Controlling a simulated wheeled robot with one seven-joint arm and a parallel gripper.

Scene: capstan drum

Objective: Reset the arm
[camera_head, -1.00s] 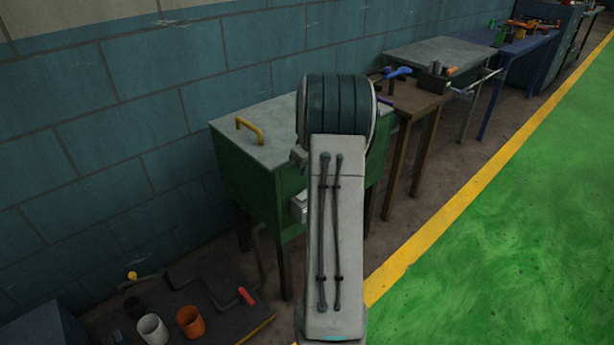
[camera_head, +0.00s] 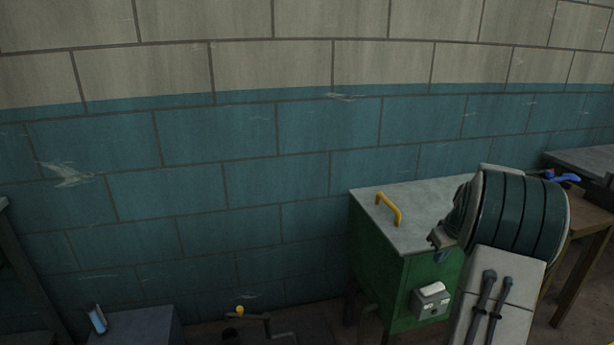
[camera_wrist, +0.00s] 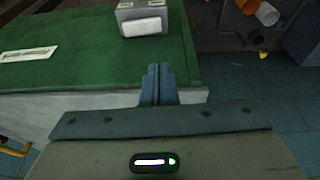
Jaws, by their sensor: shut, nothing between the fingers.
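My gripper (camera_wrist: 158,84) shows in the wrist view with its two fingers together and nothing between them. The fingertips overlap the green cabinet's face (camera_wrist: 70,70) near its pale grey edge; I cannot tell the gap between them. In the head view my arm stands at the lower right, bent, in front of the green cabinet (camera_head: 377,260).
The cabinet has a grey top with a yellow handle (camera_head: 388,209) and a small grey box (camera_head: 431,300) on its front. A wooden table (camera_head: 585,215) stands at right. A dark blue box (camera_head: 140,328) is at lower left.

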